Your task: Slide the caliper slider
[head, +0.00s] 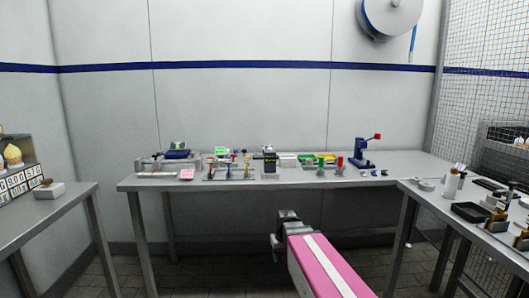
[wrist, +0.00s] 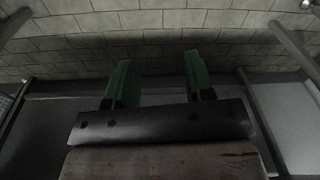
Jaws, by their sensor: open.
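My gripper shows in the wrist view (wrist: 157,82) with two green fingers apart and nothing between them. Beyond the fingers there is tiled floor and wall. In the head view my pink arm reaches forward from the lower right, its end in front of and below the long table's front edge, apart from the table. A grey device with a flat bar (head: 157,175) lies at the table's left end, too small to identify.
The long grey table (head: 230,187) carries small tools, coloured pieces and a blue press (head: 364,153). A side table (head: 460,215) with black trays stands right; another table (head: 50,205) stands left. The floor in front of the long table is open between its legs.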

